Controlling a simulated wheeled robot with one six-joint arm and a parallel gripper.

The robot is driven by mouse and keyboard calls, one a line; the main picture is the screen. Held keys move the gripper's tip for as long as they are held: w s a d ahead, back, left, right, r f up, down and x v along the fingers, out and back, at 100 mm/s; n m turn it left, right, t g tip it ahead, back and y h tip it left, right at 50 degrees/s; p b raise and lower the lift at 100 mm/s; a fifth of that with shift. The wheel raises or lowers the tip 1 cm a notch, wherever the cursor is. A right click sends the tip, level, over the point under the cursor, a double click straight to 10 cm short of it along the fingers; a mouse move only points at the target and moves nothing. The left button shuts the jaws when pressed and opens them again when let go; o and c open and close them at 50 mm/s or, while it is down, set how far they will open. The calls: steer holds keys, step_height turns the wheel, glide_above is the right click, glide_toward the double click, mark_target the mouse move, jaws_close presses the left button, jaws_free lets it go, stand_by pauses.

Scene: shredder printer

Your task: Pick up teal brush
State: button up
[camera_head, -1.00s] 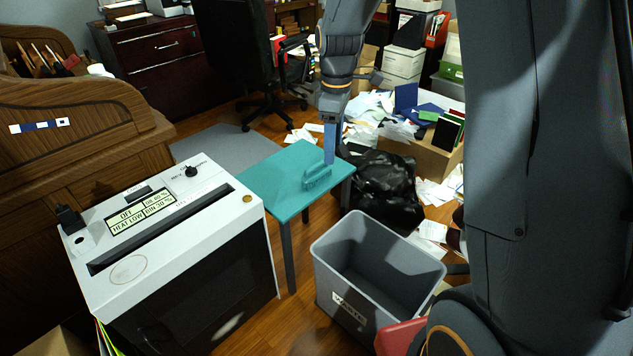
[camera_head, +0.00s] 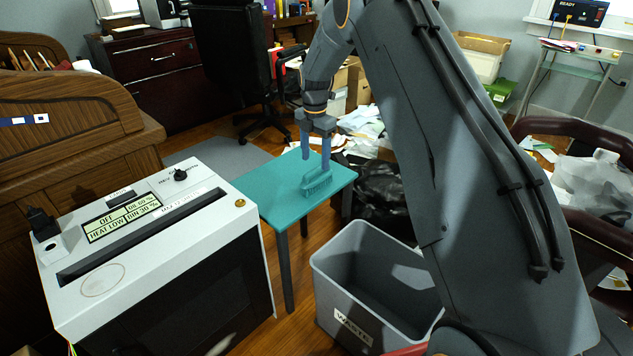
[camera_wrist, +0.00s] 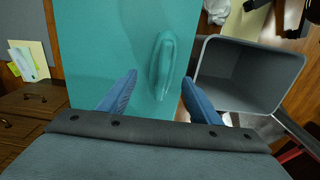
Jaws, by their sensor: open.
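The teal brush (camera_head: 318,184) lies on the small teal table (camera_head: 268,190), near its right edge in the head view. It also shows in the wrist view (camera_wrist: 163,66), lying lengthwise between and beyond my blue fingertips, closer to the right one. My gripper (camera_head: 315,156) points down over the table with its two blue fingers spread wide and nothing between them. In the wrist view my gripper (camera_wrist: 157,78) is open and appears to be above the brush, apart from it. The exact height gap is hard to tell.
A grey waste bin (camera_head: 335,262) stands just right of the table. A white shredder (camera_head: 75,262) stands to the left front. A black bag (camera_head: 385,195) and scattered papers lie behind the bin. An office chair (camera_head: 235,60) is at the back.

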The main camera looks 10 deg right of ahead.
mark_target(317, 168)
steer(key=f, duration=0.5)
steer(key=shift+s+d, duration=0.2)
steer(key=shift+c, duration=0.5)
steer(key=c, duration=1.1)
steer(key=shift+c, duration=0.2)
